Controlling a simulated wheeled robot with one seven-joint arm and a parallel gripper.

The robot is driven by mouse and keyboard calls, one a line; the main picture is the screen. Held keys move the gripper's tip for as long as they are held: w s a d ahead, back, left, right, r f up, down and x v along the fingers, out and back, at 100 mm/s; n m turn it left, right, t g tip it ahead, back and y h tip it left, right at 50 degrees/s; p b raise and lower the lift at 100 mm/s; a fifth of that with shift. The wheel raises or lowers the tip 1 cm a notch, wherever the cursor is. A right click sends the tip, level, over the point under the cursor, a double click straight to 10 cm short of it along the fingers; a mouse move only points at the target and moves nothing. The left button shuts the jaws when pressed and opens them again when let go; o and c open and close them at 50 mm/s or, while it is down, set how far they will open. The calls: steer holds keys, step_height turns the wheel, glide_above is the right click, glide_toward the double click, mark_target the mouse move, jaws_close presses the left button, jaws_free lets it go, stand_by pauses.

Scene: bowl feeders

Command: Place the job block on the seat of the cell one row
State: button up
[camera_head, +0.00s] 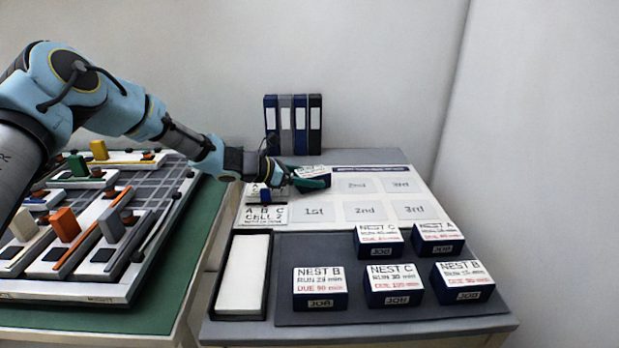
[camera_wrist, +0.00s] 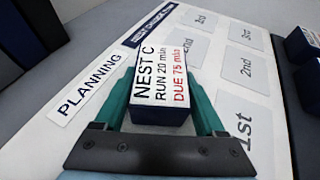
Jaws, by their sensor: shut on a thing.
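My gripper (camera_head: 312,181) is shut on a dark blue job block (camera_wrist: 160,113). The block's white top reads NEST C, RUN 20 min, DUE 75 min. In the head view the block (camera_head: 308,171) shows partly behind the green fingers. It is over the left end of the planning board's upper row and hides the first seat there. The upper row's 2nd seat (camera_head: 357,185) and 3rd seat (camera_head: 402,185) are empty. I cannot tell whether the block touches the board. The row's label at the left is mostly hidden by my gripper.
The lower row, labelled cell 2 (camera_head: 263,214), has empty seats (camera_head: 314,212). Several other job blocks (camera_head: 320,288) stand on the dark mat (camera_head: 350,260) in front. A white-filled tray (camera_head: 244,270) lies at left. Binders (camera_head: 292,120) stand behind the board.

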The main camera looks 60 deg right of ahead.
steer(key=o, duration=1.5)
steer(key=shift+f, duration=0.1)
steer(key=shift+c, duration=0.2)
steer(key=b+v, duration=0.2)
steer(key=v, duration=1)
steer(key=shift+r, duration=0.25)
